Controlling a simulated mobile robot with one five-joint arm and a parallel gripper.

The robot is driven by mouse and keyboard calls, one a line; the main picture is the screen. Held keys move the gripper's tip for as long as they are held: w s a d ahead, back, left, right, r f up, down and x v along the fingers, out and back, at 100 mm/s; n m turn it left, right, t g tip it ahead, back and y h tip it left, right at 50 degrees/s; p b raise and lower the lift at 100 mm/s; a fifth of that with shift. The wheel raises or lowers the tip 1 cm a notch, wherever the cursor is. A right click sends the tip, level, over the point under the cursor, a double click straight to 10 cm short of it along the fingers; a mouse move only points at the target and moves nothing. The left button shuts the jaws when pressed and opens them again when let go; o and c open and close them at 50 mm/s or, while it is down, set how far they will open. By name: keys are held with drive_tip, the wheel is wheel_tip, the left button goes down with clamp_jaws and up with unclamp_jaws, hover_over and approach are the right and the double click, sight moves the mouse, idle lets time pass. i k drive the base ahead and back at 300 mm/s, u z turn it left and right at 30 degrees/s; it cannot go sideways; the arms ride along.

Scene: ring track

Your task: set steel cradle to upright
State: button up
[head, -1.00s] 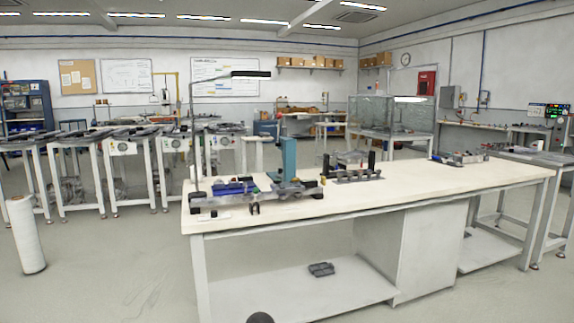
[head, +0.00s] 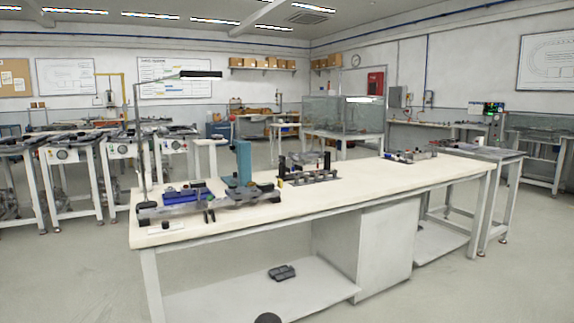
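I cannot tell for sure which thing is the steel cradle. A dark grey fixture with upright posts and a clear or steel-coloured piece (head: 308,170) stands mid-bench and may be it. It is too small to tell whether any part is upright or tilted. At the left end of the bench lies a long grey fixture (head: 172,211) with blue blocks, beside a teal upright (head: 243,162). My gripper is not in view. A dark rounded shape at the bottom edge may be part of me.
The white workbench (head: 355,187) stands ahead, its right half mostly bare. A lamp (head: 201,75) rises at its left end. Dark parts (head: 282,272) lie on the lower shelf. More tables (head: 75,150) stand at the left. The floor in front is clear.

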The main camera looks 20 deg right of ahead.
sight(297, 156)
drive_tip(key=u, duration=0.05)
drive_tip(key=i, duration=1)
drive_tip(key=u, duration=0.25)
